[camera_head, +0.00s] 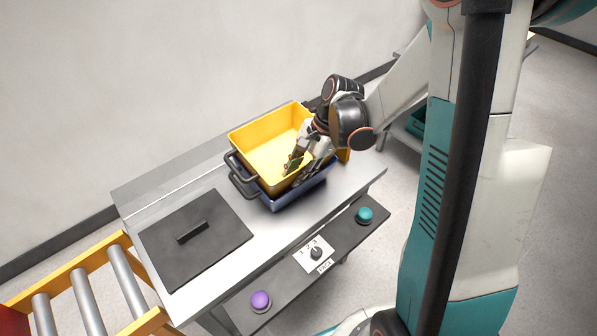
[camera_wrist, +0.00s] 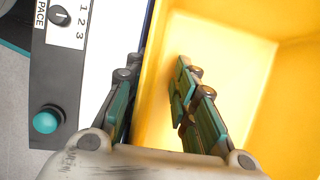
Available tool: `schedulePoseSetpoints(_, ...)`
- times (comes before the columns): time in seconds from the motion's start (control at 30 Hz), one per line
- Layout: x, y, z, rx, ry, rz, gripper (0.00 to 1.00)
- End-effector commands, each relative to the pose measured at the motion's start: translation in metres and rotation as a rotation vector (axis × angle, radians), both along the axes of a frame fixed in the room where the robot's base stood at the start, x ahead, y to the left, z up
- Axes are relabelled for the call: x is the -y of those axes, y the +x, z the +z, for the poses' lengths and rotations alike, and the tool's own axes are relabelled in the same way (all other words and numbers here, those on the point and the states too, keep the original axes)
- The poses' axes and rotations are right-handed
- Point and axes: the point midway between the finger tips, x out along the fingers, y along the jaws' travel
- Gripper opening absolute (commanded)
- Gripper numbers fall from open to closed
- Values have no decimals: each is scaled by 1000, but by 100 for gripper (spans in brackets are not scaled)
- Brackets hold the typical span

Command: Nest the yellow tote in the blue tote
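The yellow tote (camera_head: 262,150) sits in the dark blue tote (camera_head: 284,201) on the metal table; the blue shows along its front and lower side. The yellow tote looks slightly raised above the blue rim; I cannot tell whether it rests on the bottom. My gripper (camera_head: 298,170) is at the yellow tote's near wall. In the wrist view my gripper (camera_wrist: 155,72) has its fingers apart, one inside the yellow tote (camera_wrist: 235,60) and one outside, with the wall between them. A strip of blue tote (camera_wrist: 149,22) shows beside that wall. My gripper hides part of the near wall.
A dark flat plate with a handle (camera_head: 203,240) lies on the table to the left. The front panel carries a purple button (camera_head: 261,300), a numbered dial (camera_head: 316,253) and a teal button (camera_head: 364,214). A roller conveyor (camera_head: 90,290) stands at lower left. A wall is behind.

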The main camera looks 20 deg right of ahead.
Motion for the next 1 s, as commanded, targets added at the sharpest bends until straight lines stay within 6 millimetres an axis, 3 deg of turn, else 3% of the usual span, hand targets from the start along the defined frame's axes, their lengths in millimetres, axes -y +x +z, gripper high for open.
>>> schedulePoseSetpoints(1.0,0,0,74,0,1,0,28)
